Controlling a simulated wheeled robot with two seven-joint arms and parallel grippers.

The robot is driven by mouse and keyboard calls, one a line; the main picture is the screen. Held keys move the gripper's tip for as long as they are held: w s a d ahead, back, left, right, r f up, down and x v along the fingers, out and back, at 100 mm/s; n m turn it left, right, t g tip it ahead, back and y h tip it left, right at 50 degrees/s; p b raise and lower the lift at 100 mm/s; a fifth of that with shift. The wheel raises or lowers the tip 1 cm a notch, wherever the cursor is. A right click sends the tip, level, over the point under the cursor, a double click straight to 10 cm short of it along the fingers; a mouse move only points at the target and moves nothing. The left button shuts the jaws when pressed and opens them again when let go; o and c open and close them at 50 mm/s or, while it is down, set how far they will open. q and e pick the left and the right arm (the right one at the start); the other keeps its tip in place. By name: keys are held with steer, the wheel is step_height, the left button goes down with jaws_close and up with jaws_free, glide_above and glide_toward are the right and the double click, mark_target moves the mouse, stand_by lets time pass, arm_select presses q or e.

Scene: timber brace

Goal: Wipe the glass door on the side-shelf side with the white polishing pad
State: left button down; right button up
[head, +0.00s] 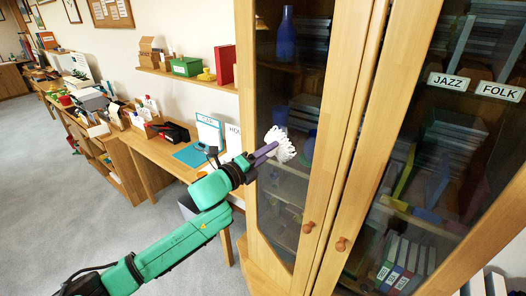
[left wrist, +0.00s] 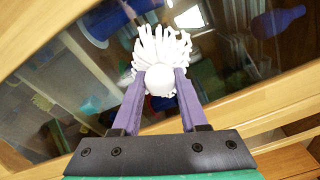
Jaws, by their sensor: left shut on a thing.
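My left gripper (head: 265,152) is shut on the white polishing pad (head: 280,145), a fluffy, tufted piece. In the left wrist view the purple fingers (left wrist: 160,100) grip the round base of the pad (left wrist: 160,50), and its strands fan out toward the glass. The pad is in front of the left glass door (head: 275,205) of a wooden cabinet, the door nearer the wall shelf. I cannot tell whether the pad touches the glass. My right gripper is not in view.
The right glass door (head: 430,190) carries JAZZ and FOLK labels. Two round wooden knobs (head: 308,227) stick out low on the door frames. A wall shelf (head: 185,77) with boxes and a desk (head: 165,150) stand left of the cabinet. Carpet floor (head: 60,200) is clear at left.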

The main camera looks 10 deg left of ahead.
arm_select(q)
steer(key=shift+s+d, duration=0.3)
steer(key=shift+d, duration=0.2)
steer(key=shift+s+d, duration=0.25)
steer(key=shift+d, duration=0.25)
steer(key=shift+w+a+r+p, duration=0.35)
steer(key=shift+a+p, duration=0.05)
steer(key=shift+a, duration=0.2)
steer(key=shift+w+a+r+p, duration=0.3)
steer(key=shift+a+p, duration=0.1)
steer(key=shift+a, duration=0.25)
steer(key=shift+w+a+r+p, duration=0.35)
steer(key=shift+a+p, duration=0.05)
steer(key=shift+a, duration=0.2)
steer(key=shift+s, duration=0.15)
steer(key=b+v, duration=0.1)
steer(key=v, duration=0.4)
steer(key=shift+s+a, duration=0.2)
steer(key=shift+s, duration=0.15)
steer(key=shift+b+v, duration=0.6)
steer(key=shift+v, duration=0.9)
